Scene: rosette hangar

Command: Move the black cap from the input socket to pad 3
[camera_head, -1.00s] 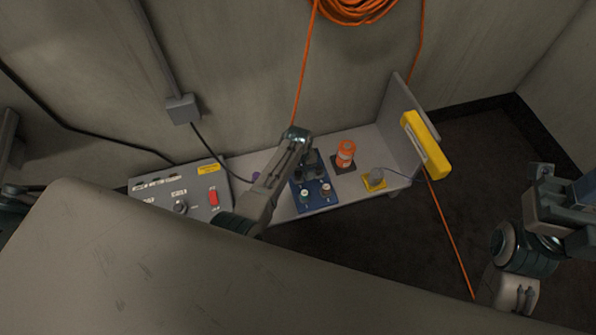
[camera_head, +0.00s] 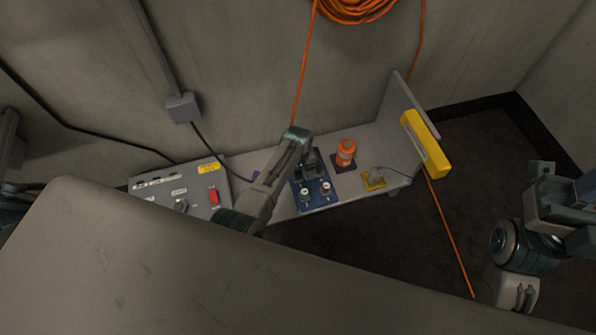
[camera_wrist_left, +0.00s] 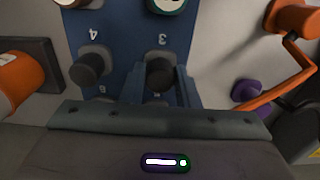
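A blue numbered board (camera_head: 317,201) stands on the bench; its labels 3 and 4 show in the left wrist view. A black cap (camera_wrist_left: 160,75) stands beside label 3, between the fingers of my left gripper (camera_wrist_left: 162,90). I cannot tell whether the fingers press on it. A second dark cap (camera_wrist_left: 90,65) stands beside label 4. In the head view my left gripper (camera_head: 311,165) is over the back of the board. I cannot tell which fixture is the input socket.
An orange cylinder (camera_head: 345,153) stands on a dark base right of the board. A purple knob (camera_wrist_left: 250,95) and an orange bent part (camera_wrist_left: 293,60) are on the board's other side. A grey control box (camera_head: 192,184) stands at left.

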